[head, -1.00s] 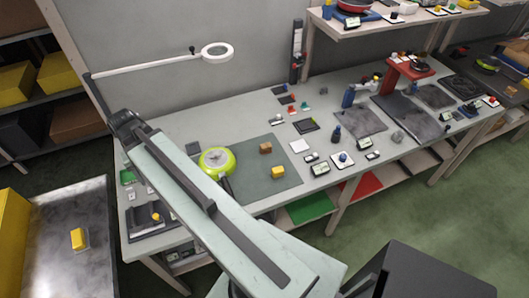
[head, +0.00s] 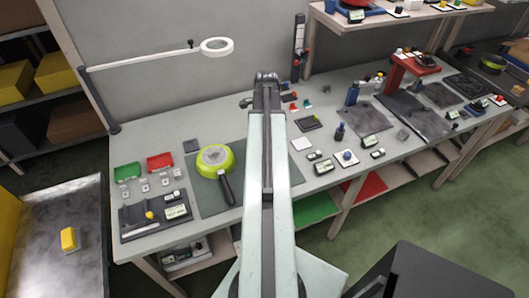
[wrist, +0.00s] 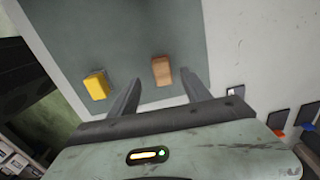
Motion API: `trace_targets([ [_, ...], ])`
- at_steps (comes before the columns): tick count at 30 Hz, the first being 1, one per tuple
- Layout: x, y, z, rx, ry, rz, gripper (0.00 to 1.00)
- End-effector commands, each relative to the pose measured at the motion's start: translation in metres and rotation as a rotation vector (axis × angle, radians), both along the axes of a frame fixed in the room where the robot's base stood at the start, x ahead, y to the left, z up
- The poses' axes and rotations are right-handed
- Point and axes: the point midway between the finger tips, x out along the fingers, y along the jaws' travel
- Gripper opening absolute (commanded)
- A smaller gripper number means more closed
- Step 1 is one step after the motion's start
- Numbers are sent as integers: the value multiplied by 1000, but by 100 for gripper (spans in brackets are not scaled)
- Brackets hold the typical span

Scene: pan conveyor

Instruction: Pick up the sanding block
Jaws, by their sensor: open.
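A brown block (wrist: 162,71), which looks like the sanding block, lies on the grey-green mat (wrist: 130,30) in the wrist view. A yellow block (wrist: 96,86) lies on the mat to its left. My gripper (wrist: 160,80) is open and empty. In the wrist view the brown block shows between the two fingertips, nearer the right one, and the yellow block is outside the left finger. How far the fingers are above the mat cannot be told. In the head view my arm hides both blocks and the gripper; the mat (head: 205,198) shows in part.
A green-rimmed pan (head: 214,159) with a dark handle stands on the mat left of my arm. Further left are green and red trays (head: 160,162) and a dark holder (head: 150,214). A ring lamp (head: 217,46) hangs above.

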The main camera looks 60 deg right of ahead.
Motion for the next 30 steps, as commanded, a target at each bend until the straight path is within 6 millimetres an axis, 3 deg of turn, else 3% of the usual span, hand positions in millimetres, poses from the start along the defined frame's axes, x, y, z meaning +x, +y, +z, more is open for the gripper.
trace_targets([
  [5, 1, 0, -8, 0, 0, 1, 56],
  [15, 4, -2, -59, 0, 0, 1, 56],
  [22, 4, -2, -55, 0, 0, 1, 56],
  [23, 4, -2, -55, 0, 0, 1, 51],
  [28, 4, -2, -55, 0, 0, 0, 4],
  [30, 3, -3, -55, 0, 0, 0, 0],
])
